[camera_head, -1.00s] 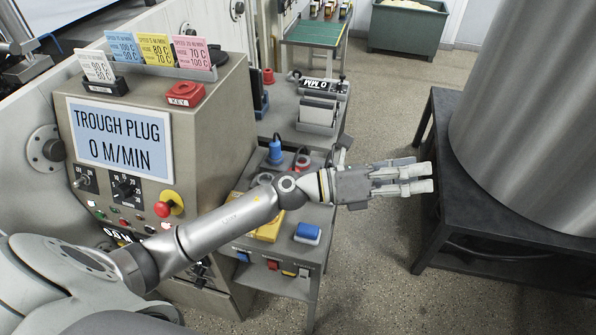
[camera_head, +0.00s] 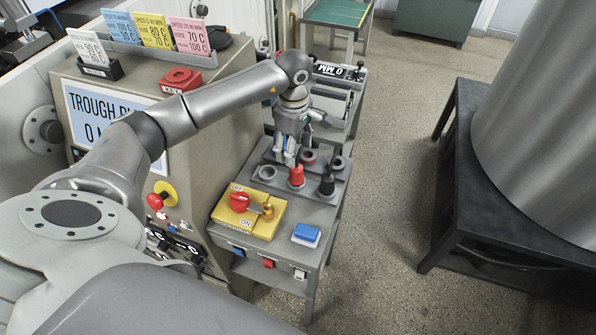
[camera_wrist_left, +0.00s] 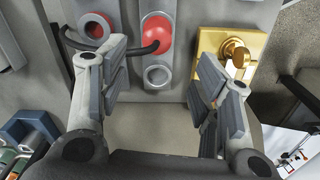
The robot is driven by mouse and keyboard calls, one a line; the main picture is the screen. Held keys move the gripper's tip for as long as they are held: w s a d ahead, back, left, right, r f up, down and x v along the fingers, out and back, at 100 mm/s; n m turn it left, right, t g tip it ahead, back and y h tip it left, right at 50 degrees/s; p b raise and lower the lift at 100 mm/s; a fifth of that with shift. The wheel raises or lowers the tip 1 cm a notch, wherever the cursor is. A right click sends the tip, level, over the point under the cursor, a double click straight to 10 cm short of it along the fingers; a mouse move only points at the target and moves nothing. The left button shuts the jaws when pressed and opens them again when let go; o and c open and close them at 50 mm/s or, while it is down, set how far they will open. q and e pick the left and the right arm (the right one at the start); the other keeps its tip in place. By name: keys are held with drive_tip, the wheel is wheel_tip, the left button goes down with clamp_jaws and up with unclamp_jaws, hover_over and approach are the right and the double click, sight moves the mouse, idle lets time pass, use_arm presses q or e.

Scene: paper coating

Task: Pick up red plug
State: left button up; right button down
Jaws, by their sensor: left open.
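The red plug (camera_head: 296,177) stands upright on the grey socket panel (camera_head: 268,187) of the small side cart. My left gripper (camera_head: 285,156) points down just above and behind it, open and apart from the plug. In the left wrist view the red plug (camera_wrist_left: 158,35) shows ahead, beyond and between the spread fingers (camera_wrist_left: 162,75), with a dark cable beside it. Nothing is between the fingers. My right gripper is out of view.
A black plug (camera_head: 327,183) stands close to the right of the red one. Empty round sockets (camera_head: 266,173) are nearby. A yellow switch box (camera_head: 262,222) and a blue block (camera_head: 306,234) sit in front. The machine cabinet (camera_head: 222,130) stands at left.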

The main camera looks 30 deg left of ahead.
sight(296, 167)
use_arm(q)
wheel_tip(296, 167, down, 4)
drive_tip(key=shift+d+f+b, duration=0.1)
drive_tip(key=shift+f+b, duration=0.1)
drive_tip(key=shift+b, duration=0.75)
drive_tip(key=f+b, duration=0.1)
drive_tip(key=f, duration=0.2)
drive_tip(key=f+b, duration=0.1)
drive_tip(key=f, duration=0.1)
drive_tip(key=shift+w+f+b, duration=0.2)
drive_tip(key=shift+w+b, duration=0.05)
drive_tip(key=shift+b, duration=0.1)
drive_tip(key=shift+c, duration=0.5)
drive_tip(key=c, duration=1)
drive_tip(key=shift+c, duration=0.2)
drive_tip(key=shift+r, duration=0.15)
